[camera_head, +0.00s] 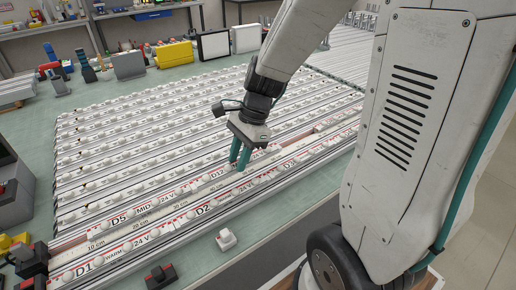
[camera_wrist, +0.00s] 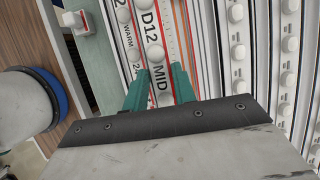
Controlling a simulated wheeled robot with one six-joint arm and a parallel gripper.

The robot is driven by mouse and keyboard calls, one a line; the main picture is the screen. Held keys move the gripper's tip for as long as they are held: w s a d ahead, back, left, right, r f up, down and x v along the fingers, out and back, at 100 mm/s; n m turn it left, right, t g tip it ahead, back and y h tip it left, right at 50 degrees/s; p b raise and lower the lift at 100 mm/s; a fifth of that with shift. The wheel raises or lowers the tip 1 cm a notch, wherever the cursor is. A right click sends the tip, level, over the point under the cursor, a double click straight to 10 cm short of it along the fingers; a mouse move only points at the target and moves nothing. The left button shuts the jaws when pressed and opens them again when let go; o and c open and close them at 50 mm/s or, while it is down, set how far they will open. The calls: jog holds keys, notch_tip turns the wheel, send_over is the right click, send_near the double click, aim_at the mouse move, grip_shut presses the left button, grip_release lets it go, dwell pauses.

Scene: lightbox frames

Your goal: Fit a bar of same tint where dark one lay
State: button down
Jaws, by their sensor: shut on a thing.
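My gripper (camera_head: 238,160) is shut on a white bar marked D12 MID (camera_wrist: 149,22), with one teal finger on each side in the wrist view. In the head view the D12 bar (camera_head: 217,174) lies along the front rows, in line with a bar marked D5 MID (camera_head: 120,221). I cannot tell whether it rests or hangs slightly above the frame. Front bars marked D1 WARM (camera_head: 84,265) and D2 (camera_head: 204,210) carry pale round lamps. A scale strip with centimetre marks (camera_head: 97,246) shows between these rows. No clearly dark bar stands out.
A small white block (camera_head: 226,239) and a black switch with red (camera_head: 160,276) sit at the front edge. Boxes, including a yellow case (camera_head: 175,54), stand at the back.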

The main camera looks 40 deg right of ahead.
jog(key=w+d, duration=0.1)
jog(key=d, duration=0.2)
jog(key=w+d, duration=0.1)
jog(key=d, duration=0.2)
jog(key=w+d+f, duration=0.1)
jog(key=d, duration=0.2)
jog(key=shift+w+d, duration=0.15)
jog(key=shift+w, duration=0.25)
jog(key=shift+w+d+f, duration=0.1)
jog(key=shift+d+f, duration=0.1)
jog(key=shift+f, duration=0.7)
jog(key=shift+w+d+f, duration=0.1)
jog(key=shift+d+f, duration=0.05)
jog(key=shift+f, duration=0.75)
jog(key=c, duration=1.1)
grip_release()
jog(key=shift+f, duration=0.1)
jog(key=shift+c, duration=0.2)
